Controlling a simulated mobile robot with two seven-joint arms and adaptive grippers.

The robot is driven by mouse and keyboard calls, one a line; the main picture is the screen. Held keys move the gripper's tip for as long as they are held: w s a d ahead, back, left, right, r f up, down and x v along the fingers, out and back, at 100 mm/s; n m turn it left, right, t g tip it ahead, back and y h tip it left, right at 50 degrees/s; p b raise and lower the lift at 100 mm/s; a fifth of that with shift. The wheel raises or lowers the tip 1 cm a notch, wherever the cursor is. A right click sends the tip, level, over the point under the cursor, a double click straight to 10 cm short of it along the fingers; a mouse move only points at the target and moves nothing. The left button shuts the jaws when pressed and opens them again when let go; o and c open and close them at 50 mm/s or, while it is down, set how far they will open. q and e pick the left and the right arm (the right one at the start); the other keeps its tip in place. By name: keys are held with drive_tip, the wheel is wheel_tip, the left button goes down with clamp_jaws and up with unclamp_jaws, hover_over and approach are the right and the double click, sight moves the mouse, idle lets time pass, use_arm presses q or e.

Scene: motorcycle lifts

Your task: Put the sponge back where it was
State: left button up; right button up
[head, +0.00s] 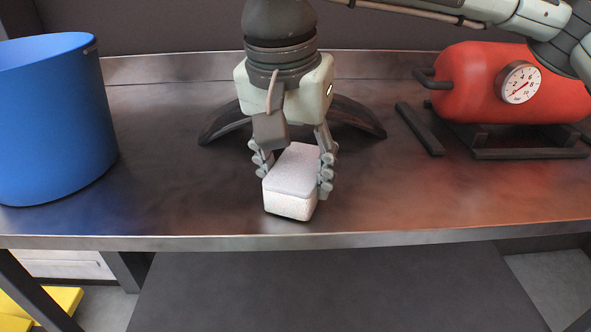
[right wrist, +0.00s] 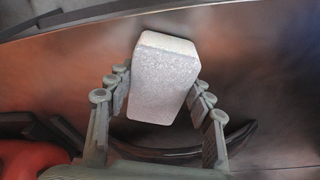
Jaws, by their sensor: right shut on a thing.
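The sponge (head: 291,183) is a pale, whitish-grey block at the middle of the metal bench, near its front edge. My right gripper (head: 296,172) reaches down over it and is shut on it, with one finger on each side. The right wrist view shows the sponge (right wrist: 163,80) between the two fingers of the right gripper (right wrist: 157,100). The sponge is at or just above the bench top; I cannot tell whether it touches. My left gripper is not in view.
A blue bin (head: 55,120) stands at the left of the bench (head: 400,205). A red tank with a gauge (head: 470,85) sits at the right, with a dark bar (head: 420,129) beside it. A dark curved piece (head: 358,117) lies behind the gripper. The bench front right is clear.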

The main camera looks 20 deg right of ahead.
drive_tip(key=shift+f, duration=0.1)
drive_tip(key=o, duration=1.2)
drive_tip(key=shift+r, duration=0.2)
drive_tip(key=shift+s+a+r, duration=0.25)
drive_tip(key=shift+s+r, duration=0.05)
drive_tip(key=shift+r, duration=1.65)
drive_tip(key=shift+s+a+r, duration=0.25)
drive_tip(key=shift+s+r, duration=0.05)
drive_tip(key=shift+r, duration=1.65)
drive_tip(key=shift+s+a+r, duration=0.25)
drive_tip(key=shift+s+r, duration=0.05)
drive_tip(key=shift+r, duration=1.65)
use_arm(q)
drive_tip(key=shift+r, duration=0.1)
